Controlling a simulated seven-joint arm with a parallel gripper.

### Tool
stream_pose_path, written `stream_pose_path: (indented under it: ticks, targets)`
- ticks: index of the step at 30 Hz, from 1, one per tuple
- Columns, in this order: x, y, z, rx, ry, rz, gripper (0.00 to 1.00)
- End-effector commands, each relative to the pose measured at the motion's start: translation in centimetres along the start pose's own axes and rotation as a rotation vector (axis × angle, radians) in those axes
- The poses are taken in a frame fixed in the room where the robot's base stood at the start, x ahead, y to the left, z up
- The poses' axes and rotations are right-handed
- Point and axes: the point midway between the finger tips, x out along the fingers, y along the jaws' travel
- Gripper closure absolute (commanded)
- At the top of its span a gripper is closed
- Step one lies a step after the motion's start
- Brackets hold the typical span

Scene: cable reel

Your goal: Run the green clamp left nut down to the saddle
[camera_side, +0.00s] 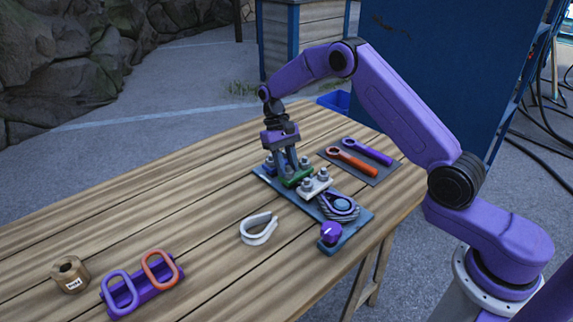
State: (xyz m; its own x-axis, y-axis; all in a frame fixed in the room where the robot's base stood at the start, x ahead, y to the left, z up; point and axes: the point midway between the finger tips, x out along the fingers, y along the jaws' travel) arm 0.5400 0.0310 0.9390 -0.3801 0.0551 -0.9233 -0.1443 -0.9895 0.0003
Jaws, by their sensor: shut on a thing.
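The green clamp (298,180) sits on the blue base plate (262,178), toward its far left end. My gripper (284,168) points down over the clamp's left side and is shut on the green clamp's left nut, which is largely hidden between the fingers. The clamp's right nut (305,162) shows free beside my fingers. How far the held nut stands above the green saddle cannot be told at this size.
A white clamp (314,187) with two nuts stands just right of the green one. A cable loop (340,207) and purple knob (331,233) are on the plate's near end. Wrenches (354,162) lie behind. A white thimble (259,229) lies in front.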

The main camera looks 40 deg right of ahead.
Motion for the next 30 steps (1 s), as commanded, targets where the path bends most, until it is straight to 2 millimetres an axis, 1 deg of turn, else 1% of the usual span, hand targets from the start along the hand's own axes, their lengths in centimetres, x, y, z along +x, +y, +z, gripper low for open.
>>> stream_pose_path:
  ticks: [1, 14, 15, 16, 17, 26, 30]
  targets:
    - [-0.3, 0.0, 0.0, 0.006, 0.004, -0.005, 0.99]
    - [-0.3, 0.0, 0.0, 0.012, 0.005, -0.007, 0.99]
    - [-0.3, 0.0, 0.0, 0.012, 0.005, -0.007, 0.55]
    - [-0.3, 0.0, 0.0, 0.012, 0.005, -0.007, 0.46]
    - [-0.3, 0.0, 0.0, 0.012, 0.005, -0.007, 0.43]
    - [-0.2, 0.0, 0.0, 0.011, 0.003, -0.006, 0.43]
    - [-1.2, 0.0, -0.1, 0.011, 0.005, -0.006, 0.43]
